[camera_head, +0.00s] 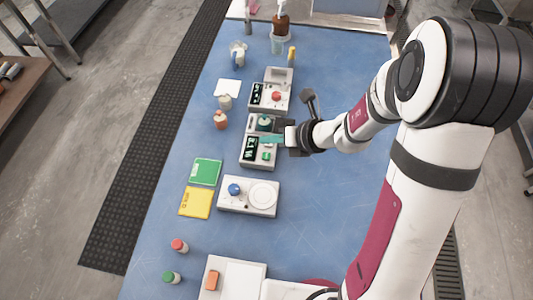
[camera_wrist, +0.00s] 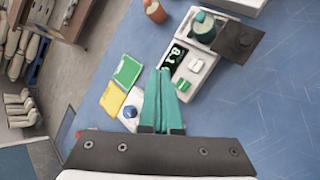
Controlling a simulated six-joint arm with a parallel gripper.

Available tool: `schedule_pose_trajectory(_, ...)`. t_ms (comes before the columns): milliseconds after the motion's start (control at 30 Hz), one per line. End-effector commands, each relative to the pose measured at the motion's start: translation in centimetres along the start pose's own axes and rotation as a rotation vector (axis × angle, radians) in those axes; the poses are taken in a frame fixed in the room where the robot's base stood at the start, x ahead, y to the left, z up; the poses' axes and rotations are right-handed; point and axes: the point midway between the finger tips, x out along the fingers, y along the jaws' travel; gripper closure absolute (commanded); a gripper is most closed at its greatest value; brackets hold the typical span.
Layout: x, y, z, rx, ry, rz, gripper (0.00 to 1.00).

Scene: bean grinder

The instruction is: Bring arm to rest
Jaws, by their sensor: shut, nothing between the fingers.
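My gripper (camera_head: 270,139) is at the end of my arm, above the middle of the blue table, over a white device with a dark display (camera_head: 248,149) and a green button (camera_head: 266,156). Its teal fingers (camera_wrist: 157,98) are together and empty in the wrist view. The device (camera_wrist: 199,72) lies beyond the fingertips there, with a teal round part (camera_wrist: 204,25) on its far end. In the head view the gripper covers part of the device. I cannot tell the exact height of the fingers above it.
A similar device with a red button (camera_head: 276,96) stands behind. A white unit with a blue knob (camera_head: 234,189) stands in front. Green (camera_head: 206,171) and yellow (camera_head: 196,203) cards lie left. Small bottles (camera_head: 179,245) stand front left.

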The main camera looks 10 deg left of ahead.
Motion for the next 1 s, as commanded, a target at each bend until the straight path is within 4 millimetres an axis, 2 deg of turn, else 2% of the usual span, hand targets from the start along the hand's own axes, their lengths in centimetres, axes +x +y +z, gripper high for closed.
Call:
schedule_pose_trajectory(200, -0.1, 0.1, 0.0, -0.006, 0.0, 0.001, 1.0)
schedule_pose_trajectory(267, -0.8, 1.0, 0.2, -0.084, 0.004, 0.018, 1.0)
schedule_pose_trajectory(367, -4.9, 5.5, -0.3, -0.512, 0.042, 0.099, 1.0)
schedule_pose_trajectory(400, -7.2, 7.6, -1.6, -0.76, 0.079, 0.138, 1.0)
schedule_pose_trajectory(433, -9.0, 8.9, -2.9, -0.95, 0.118, 0.168, 1.0)
schedule_pose_trajectory(500, -12.9, 10.4, -6.6, -1.36, 0.234, 0.227, 1.0)
schedule_pose_trajectory(600, -17.7, 9.9, -11.5, -1.805, 0.442, 0.297, 1.0)
schedule_pose_trajectory(700, -21.0, 8.4, -14.5, -2.053, 0.625, 0.351, 1.0)
schedule_pose_trajectory(800, -22.6, 7.6, -15.7, -2.151, 0.721, 0.38, 1.0)
schedule_pose_trajectory(1000, -22.8, 7.4, -15.9, -2.163, 0.737, 0.387, 1.0)
